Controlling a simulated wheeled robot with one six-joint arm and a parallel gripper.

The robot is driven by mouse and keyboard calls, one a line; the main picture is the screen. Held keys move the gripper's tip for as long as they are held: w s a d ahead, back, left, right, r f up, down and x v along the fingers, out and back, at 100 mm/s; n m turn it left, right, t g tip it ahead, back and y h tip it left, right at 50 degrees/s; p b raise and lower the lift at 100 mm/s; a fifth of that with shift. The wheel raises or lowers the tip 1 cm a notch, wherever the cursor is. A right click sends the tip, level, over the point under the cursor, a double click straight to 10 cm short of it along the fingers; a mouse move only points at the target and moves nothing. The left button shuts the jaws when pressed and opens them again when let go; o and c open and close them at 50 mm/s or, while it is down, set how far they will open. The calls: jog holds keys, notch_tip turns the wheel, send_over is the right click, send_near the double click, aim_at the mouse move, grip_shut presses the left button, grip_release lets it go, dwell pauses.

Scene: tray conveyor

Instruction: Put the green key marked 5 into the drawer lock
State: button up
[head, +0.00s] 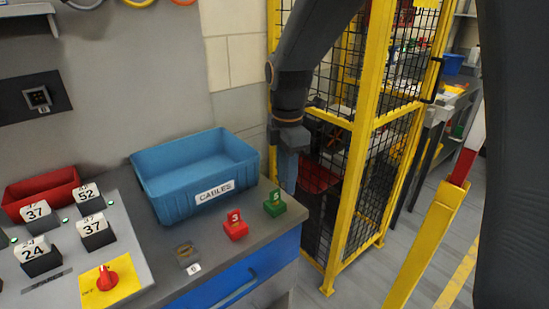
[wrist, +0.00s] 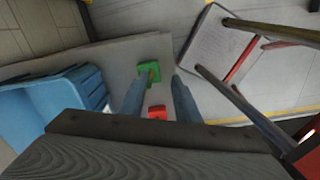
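The green key marked 5 (head: 275,204) stands on the grey counter near its right end. It also shows in the wrist view (wrist: 148,72), by the tip of the left finger. My gripper (head: 288,188) points down just above and behind the green key. In the wrist view my gripper (wrist: 163,78) has its two fingers apart with nothing held between them. A blue drawer front (head: 225,285) with a handle is below the counter edge. A small brass-topped block (head: 187,252) sits on the counter near this edge; I cannot tell whether it is the lock.
A red key marked 3 (head: 235,228) stands left of the green one. A blue bin labelled CABLES (head: 165,205) is behind them. A panel with numbered blocks and a red knob (head: 107,279) is at left. A yellow mesh fence (head: 350,190) stands right of the counter.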

aim_at(275, 190)
jog(key=a+r+n, duration=0.1)
jog(key=w+a+n, duration=0.1)
jog(key=n, duration=0.1)
jog(key=shift+w+a+r+p, duration=0.2)
jog(key=shift+a+r+p, duration=0.05)
jog(key=shift+r+p, duration=0.15)
jog(key=shift+f+p, duration=0.9)
jog(key=shift+f, duration=3)
grip_shut()
jog(key=shift+r+p, duration=1.55)
jog(key=shift+r, duration=0.4)
jog(key=shift+r+p, duration=1.45)
jog(key=shift+r, duration=0.45)
jog(key=shift+a, duration=0.1)
